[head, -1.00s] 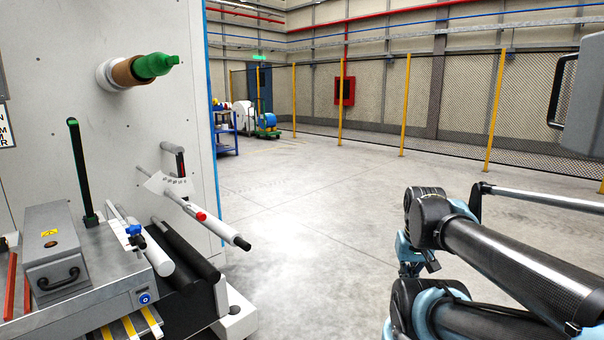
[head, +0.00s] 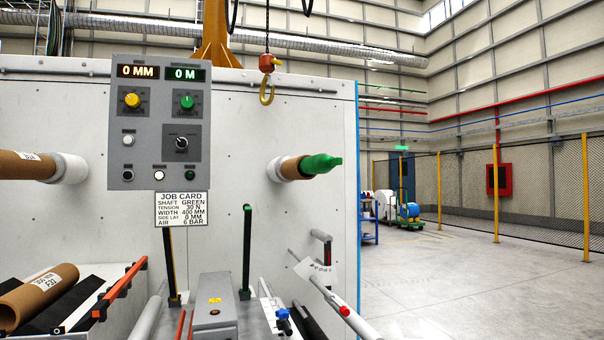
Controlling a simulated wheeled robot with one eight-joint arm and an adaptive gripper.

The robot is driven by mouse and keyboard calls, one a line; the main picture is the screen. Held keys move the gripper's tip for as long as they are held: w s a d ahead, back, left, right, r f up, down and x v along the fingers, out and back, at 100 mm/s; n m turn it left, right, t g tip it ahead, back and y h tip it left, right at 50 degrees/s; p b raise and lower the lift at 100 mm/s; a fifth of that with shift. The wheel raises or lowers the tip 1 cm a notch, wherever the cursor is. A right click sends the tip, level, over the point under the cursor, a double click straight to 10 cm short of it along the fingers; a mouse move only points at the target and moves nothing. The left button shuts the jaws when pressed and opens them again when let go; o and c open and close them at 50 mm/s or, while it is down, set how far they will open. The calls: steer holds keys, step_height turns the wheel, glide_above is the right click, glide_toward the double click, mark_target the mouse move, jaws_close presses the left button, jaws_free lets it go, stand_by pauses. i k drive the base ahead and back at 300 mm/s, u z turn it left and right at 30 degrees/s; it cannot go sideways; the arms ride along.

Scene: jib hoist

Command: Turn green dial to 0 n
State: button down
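The green dial (head: 187,102) is the upper right knob on a grey control panel (head: 152,165) fixed to the machine's white face. It sits below a green display (head: 185,74) that reads 0 M. A yellow dial (head: 132,100) sits to its left, below an amber display (head: 138,72) reading 0 MM. The green dial's scale marks are too small to read. My gripper is not in the head view now, so its state is hidden.
A job card (head: 181,209) hangs under the panel. A green-tipped shaft (head: 320,164) and a cardboard-cored roll (head: 35,168) stick out either side. A crane hook (head: 267,92) hangs above. Rails and a metal box (head: 215,308) stand in front.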

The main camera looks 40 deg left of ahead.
mark_target(187, 103)
steer(key=u, duration=4.25)
steer(key=k, duration=0.35)
steer(key=z, duration=0.15)
